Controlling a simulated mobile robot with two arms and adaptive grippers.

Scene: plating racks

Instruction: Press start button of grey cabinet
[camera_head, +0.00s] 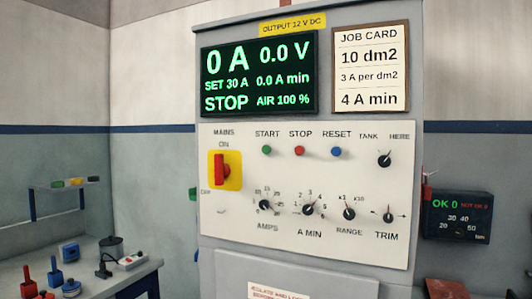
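The grey cabinet (212,170) stands upright in the middle of the head view, facing me. Its green start button (267,150) is on the white panel, under the word START. A red stop button (299,151) and a blue reset button (336,152) sit to its right. The display (258,77) above reads 0 A, 0.0 V, SET 30 A and STOP. A red mains switch (222,170) on a yellow plate is at the panel's left. Neither of my grippers shows in this view.
Several knobs (309,209) line the lower panel. A job card (370,68) is at the upper right. A workbench (92,287) with blue and red tools is at the lower left. A dark readout box (457,216) is right of the cabinet. Space before the panel looks clear.

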